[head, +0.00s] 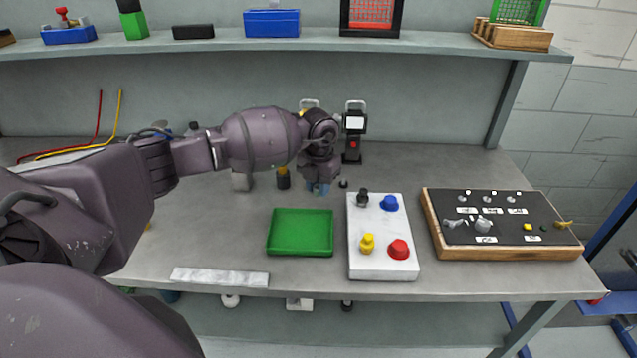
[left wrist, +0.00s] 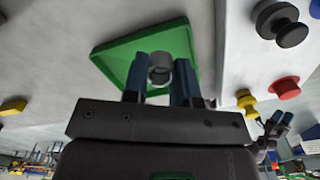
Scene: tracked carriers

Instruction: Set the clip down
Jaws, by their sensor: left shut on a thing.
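My left gripper (head: 319,190) points down just behind the far edge of the green tray (head: 302,232) in the head view. It is shut on the clip (left wrist: 160,68), a small grey ring-like piece that shows between the blue fingertips in the left wrist view. In the head view the clip cannot be made out. The green tray also shows beyond the fingers in the left wrist view (left wrist: 112,58); its inside looks empty. My right gripper (left wrist: 280,122) seems to show small at the right of the left wrist view, too small to judge its fingers.
A white box (head: 380,266) with black, blue, yellow and red knobs stands right of the tray. A wood-framed black board (head: 500,225) with small parts lies farther right. A black device (head: 353,135) and a yellow-topped dark piece (head: 283,180) stand behind. A pale strip (head: 220,277) lies at front left.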

